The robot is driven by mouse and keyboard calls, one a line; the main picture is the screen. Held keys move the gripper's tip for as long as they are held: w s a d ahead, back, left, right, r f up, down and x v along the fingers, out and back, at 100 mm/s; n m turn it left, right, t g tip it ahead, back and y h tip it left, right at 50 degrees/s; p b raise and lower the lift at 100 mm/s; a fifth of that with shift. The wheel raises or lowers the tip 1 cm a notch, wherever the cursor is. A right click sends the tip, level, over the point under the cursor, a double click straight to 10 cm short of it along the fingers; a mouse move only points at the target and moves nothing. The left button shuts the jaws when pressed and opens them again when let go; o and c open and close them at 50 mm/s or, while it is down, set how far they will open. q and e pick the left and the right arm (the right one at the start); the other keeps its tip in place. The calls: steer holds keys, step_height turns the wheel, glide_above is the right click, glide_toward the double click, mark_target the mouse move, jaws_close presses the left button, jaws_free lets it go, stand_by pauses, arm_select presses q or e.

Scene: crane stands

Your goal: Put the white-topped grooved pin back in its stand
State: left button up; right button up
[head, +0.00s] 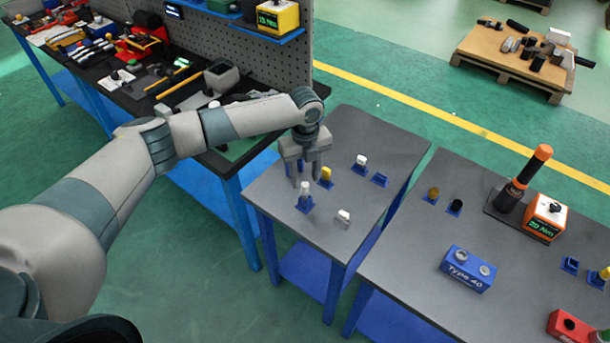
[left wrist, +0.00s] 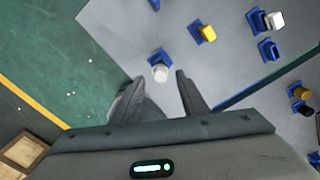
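Another white-topped pin (head: 361,160) stands in a blue stand farther back. A third white-topped piece (head: 344,216) sits nearer the front with no blue stand visible. Grooves are too small to make out. My right gripper is out of view.
A second grey table (head: 405,250) to the right holds a blue box (head: 467,270), an orange-handled tool (head: 523,180) and small pins. A cluttered workbench (head: 110,75) stands at the left.

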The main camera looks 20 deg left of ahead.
arm_select(q)
steer(key=shift+r+p, duration=0.85)
steer(key=shift+r, duration=0.35)
steer(key=shift+r+b, duration=0.5)
steer(key=shift+r, duration=0.35)
step_height(320, 180, up, 16)
steer(key=b, duration=0.5)
steer(key=shift+f, duration=0.15)
